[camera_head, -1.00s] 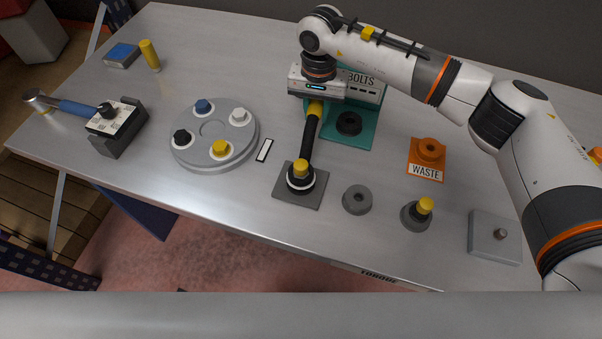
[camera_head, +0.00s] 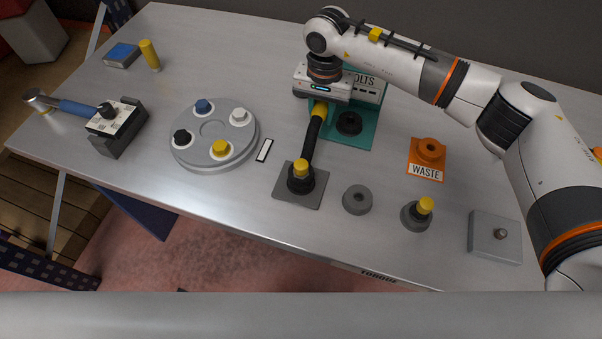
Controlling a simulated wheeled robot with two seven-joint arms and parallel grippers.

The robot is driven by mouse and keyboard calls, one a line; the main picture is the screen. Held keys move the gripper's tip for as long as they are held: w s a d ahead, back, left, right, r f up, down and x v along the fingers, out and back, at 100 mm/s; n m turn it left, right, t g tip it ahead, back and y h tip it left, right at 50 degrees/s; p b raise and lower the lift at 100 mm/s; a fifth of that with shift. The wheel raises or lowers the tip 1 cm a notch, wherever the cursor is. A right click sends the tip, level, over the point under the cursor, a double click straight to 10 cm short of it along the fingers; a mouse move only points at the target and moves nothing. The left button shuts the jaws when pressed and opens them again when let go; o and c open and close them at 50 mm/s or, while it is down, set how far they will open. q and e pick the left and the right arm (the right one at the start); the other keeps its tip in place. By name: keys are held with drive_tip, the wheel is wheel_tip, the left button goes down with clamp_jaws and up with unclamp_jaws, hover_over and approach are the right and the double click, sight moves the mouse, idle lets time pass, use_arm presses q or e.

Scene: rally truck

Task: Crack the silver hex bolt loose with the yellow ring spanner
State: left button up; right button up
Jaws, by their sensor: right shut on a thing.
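My right gripper (camera_head: 321,98) is shut on the yellow-banded end of a black-handled tool, which I take for the ring spanner (camera_head: 311,142). The tool slants down to a black base with a yellow top (camera_head: 301,167) on a dark grey square plate. Whether its ring encircles that base is too small to tell. A pale silver bolt (camera_head: 239,115) stands on the round grey disc (camera_head: 183,160); another silver-grey bolt (camera_head: 500,234) stands on a grey block at the right. I cannot tell which is the task's bolt. My left gripper is not in view.
The disc also carries blue, black and yellow bolts. A teal bolts stand (camera_head: 344,137) is behind the tool. An orange waste holder (camera_head: 426,155), a grey ring (camera_head: 357,199) and a yellow-topped black piece (camera_head: 417,213) are to its right. A blue-handled hammer-like tool (camera_head: 76,108) lies left.

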drive_tip(key=shift+d+b, duration=0.2)
drive_tip(key=shift+b, duration=0.1)
clamp_jaws()
idle(0.5)
drive_tip(key=shift+b, duration=0.4)
drive_tip(key=shift+r, duration=0.4)
drive_tip(key=shift+b, duration=0.45)
drive_tip(key=shift+r, duration=0.35)
idle(0.6)
drive_tip(key=shift+b, duration=0.45)
